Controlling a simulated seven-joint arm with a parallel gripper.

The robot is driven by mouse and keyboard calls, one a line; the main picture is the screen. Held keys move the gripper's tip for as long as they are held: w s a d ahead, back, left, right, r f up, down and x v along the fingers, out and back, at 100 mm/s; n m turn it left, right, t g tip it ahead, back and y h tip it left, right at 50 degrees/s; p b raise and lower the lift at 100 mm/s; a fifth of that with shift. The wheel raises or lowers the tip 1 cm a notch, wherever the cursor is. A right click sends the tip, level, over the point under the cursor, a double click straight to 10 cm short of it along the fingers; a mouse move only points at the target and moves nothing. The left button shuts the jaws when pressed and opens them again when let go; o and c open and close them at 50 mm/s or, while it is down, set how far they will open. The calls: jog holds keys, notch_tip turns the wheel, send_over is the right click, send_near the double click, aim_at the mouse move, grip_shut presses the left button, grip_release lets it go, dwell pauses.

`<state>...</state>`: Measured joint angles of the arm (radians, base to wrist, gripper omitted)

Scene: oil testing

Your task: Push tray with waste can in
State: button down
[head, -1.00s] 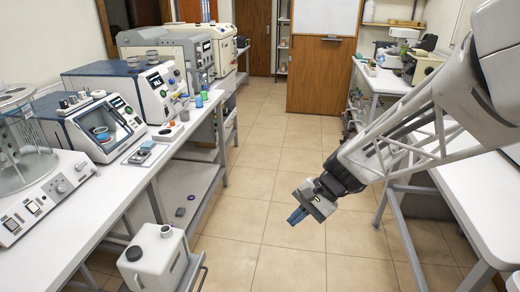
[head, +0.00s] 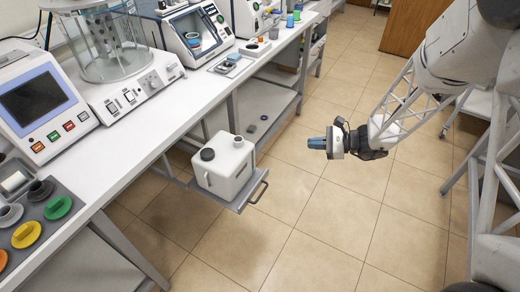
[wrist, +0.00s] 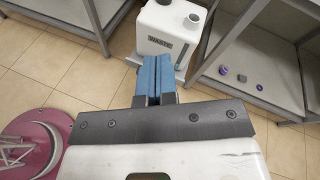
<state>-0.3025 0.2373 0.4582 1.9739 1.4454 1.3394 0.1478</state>
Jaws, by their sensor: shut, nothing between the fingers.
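The waste can (head: 224,165) is a white box-shaped canister with a dark cap and an open grey neck. It stands upright on a grey pull-out tray (head: 240,203), which sticks out from under the left bench and has a handle (head: 260,187) at its outer edge. My gripper (head: 318,143) is shut and empty, in the air to the right of the tray and apart from it. In the wrist view the blue fingers (wrist: 156,76) are together and point toward the can (wrist: 172,35), covering part of the tray below it.
The long white bench (head: 165,135) carries lab instruments along the left. Its lower shelf (head: 262,103) holds small dark and purple pieces. Tiled floor (head: 320,220) is free between the tray and my base.

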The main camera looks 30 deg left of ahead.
aim_at(254, 147)
jog(key=w+a+f+m+t+y, duration=0.2)
jog(key=a+f+m, duration=0.1)
jog(key=f, duration=0.7)
jog(key=w+a+f+m+t+y, duration=0.1)
jog(key=w+a+f+m+t, duration=0.1)
jog(key=a+f, duration=0.4)
notch_tip(254, 147, down, 4)
jog(key=shift+w+a+r+m+t+y, duration=0.1)
jog(key=shift+w+a+m+t+y, duration=0.35)
jog(key=shift+m, duration=0.75)
jog(key=a, duration=1.3)
jog(key=shift+a, duration=0.3)
jog(key=shift+a, duration=0.1)
jog(key=a, duration=2.7)
jog(key=shift+a, duration=0.4)
